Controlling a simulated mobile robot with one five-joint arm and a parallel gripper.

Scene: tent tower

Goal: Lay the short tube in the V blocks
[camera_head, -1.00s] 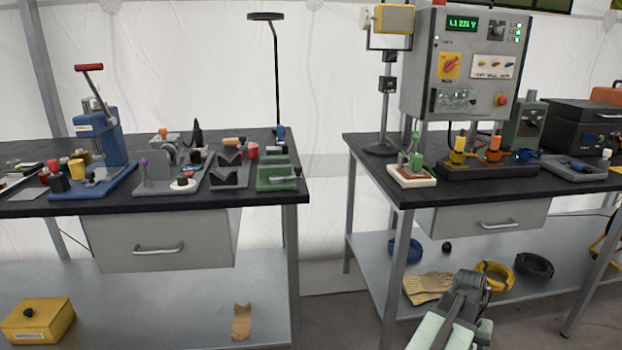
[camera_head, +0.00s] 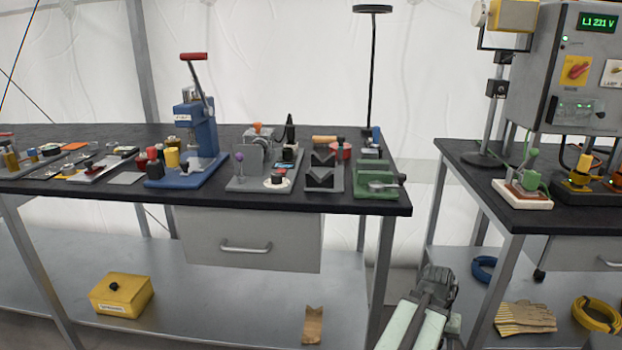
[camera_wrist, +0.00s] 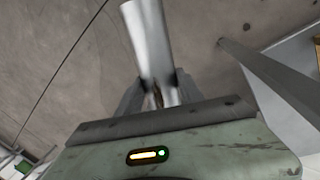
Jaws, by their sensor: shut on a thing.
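In the wrist view my gripper (camera_wrist: 158,88) is shut on a smooth silver tube (camera_wrist: 147,40), which points away from the jaws. In the head view my gripper (camera_head: 437,283) is low at the lower right, in front of the gap between two benches; the tube cannot be made out there. The black V blocks (camera_head: 322,178) stand one behind the other on a grey plate on the left bench, near its right end. Their V notches face up and look empty. My gripper is below and to the right of them, well apart.
A green vise (camera_head: 378,185) stands right of the V blocks, and a grey fixture (camera_head: 262,165) stands left of them. A blue press (camera_head: 193,140) rises farther left. The bench's front edge (camera_head: 300,203) and a lamp pole (camera_head: 371,80) are nearby.

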